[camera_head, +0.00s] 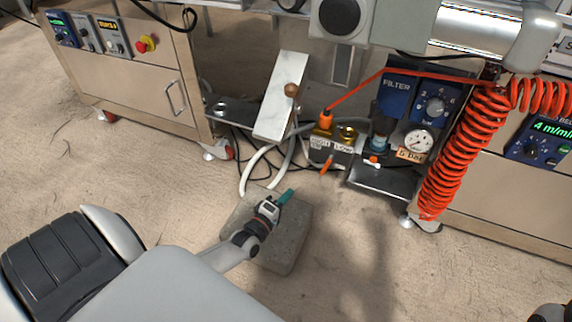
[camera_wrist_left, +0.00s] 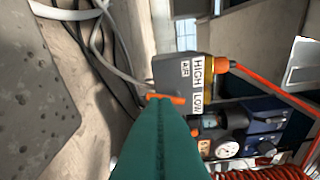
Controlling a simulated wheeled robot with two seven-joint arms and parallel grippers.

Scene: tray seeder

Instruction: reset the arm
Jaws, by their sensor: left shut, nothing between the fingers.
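My left gripper (camera_head: 285,196) is shut and empty, its teal fingers together. It hangs over the grey stone-like slab on the floor, apart from the machine. In the left wrist view the shut fingers (camera_wrist_left: 160,110) point towards a dark box with HIGH and LOW labels (camera_wrist_left: 190,80) and an orange lever (camera_wrist_left: 166,98). The fingertips overlap the box's lower edge in that picture; I cannot tell the gap. In the head view this box (camera_head: 332,150) sits under the machine, with its orange lever (camera_head: 326,165) hanging at the front. My right gripper is not in view.
The slab (camera_head: 290,250) lies below the gripper. A pale tilted plate with a brown knob (camera_head: 277,100) stands behind it. A pressure gauge (camera_head: 418,140) and a coiled red hose (camera_head: 470,140) are to the right. Pale hoses (camera_head: 250,170) run to the floor.

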